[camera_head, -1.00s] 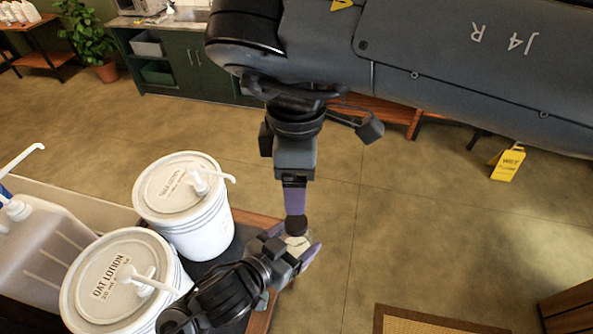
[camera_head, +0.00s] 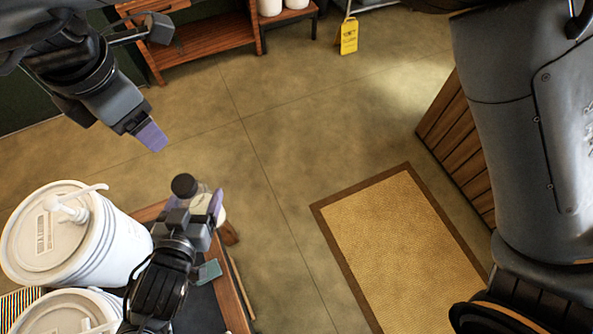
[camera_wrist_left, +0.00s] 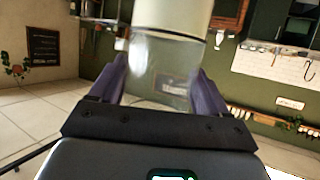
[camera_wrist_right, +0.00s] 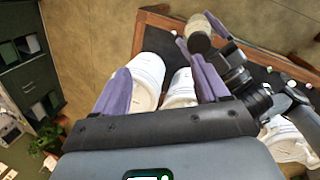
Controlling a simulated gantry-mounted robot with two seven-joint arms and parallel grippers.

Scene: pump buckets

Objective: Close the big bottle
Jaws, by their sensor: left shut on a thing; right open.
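My left gripper (camera_head: 203,203) is shut on a bottle, held above the bucket table's edge. In the left wrist view the bottle (camera_wrist_left: 160,82) has a clear section between the fingers and a cream section above. A black round cap (camera_head: 184,185) shows at the bottle's upper end in the head view; whether it is seated fully cannot be told. My right gripper (camera_head: 152,135) is up and left of the cap, apart from it. In the right wrist view its fingers (camera_wrist_right: 153,65) are spread and empty, and the bottle (camera_wrist_right: 201,40) shows beyond the right finger.
A white pump bucket (camera_head: 125,235) stands left of my left gripper, and a second bucket (camera_head: 70,312) is in front. The table's wooden edge (camera_head: 232,290) runs to the right. A mat (camera_head: 390,245) lies on the open floor. A yellow sign (camera_head: 349,36) stands at the back.

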